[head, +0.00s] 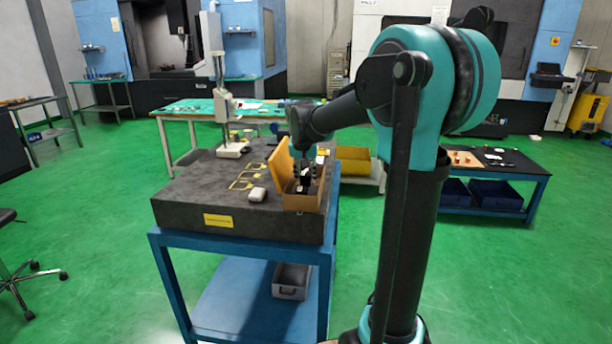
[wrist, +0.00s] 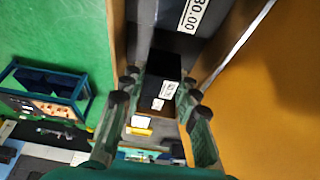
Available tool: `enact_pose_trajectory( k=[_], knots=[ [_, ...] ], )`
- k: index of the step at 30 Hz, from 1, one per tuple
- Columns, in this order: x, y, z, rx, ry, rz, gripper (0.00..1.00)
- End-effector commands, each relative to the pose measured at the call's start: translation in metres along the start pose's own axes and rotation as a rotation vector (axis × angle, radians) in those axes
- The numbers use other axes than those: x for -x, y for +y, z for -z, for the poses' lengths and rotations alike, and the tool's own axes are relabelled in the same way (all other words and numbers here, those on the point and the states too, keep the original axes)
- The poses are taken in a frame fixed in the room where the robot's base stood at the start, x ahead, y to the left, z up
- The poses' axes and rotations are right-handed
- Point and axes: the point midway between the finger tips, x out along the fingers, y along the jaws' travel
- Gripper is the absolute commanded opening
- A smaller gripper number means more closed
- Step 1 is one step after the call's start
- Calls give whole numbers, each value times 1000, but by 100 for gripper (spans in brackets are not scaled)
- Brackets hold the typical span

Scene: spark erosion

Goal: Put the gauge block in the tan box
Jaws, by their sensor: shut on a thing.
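The tan box (head: 302,203) stands at the front right corner of the dark stone plate, its orange lid (head: 277,163) tilted open at the left. My gripper (head: 304,172) points down over the box opening. In the wrist view, my gripper (wrist: 162,88) is shut on a dark block with small white labels (wrist: 163,68), which I take for the gauge block. A tan box wall (wrist: 116,35) and the lid (wrist: 280,85) flank the fingers. A larger grey piece marked "30.00" (wrist: 205,32) shows beyond. I cannot tell whether the held block touches the box floor.
The stone plate (head: 190,200) rests on a blue stand. A small pale object (head: 257,194), yellow-outlined marks (head: 248,178) and a height gauge (head: 222,110) are left of the box. A yellow bin (head: 354,165) stands behind. A dark-topped table (head: 495,162) is to the right.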

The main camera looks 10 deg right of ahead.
Motion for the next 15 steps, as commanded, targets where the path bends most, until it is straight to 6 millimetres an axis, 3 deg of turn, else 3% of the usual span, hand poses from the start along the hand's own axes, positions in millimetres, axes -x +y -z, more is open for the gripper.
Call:
enact_pose_trajectory(
  k=[14,15],
  knots=[
    [-9,0,-4,0,0,0,0],
    [-10,0,-4,0,0,0,34]
  ],
)
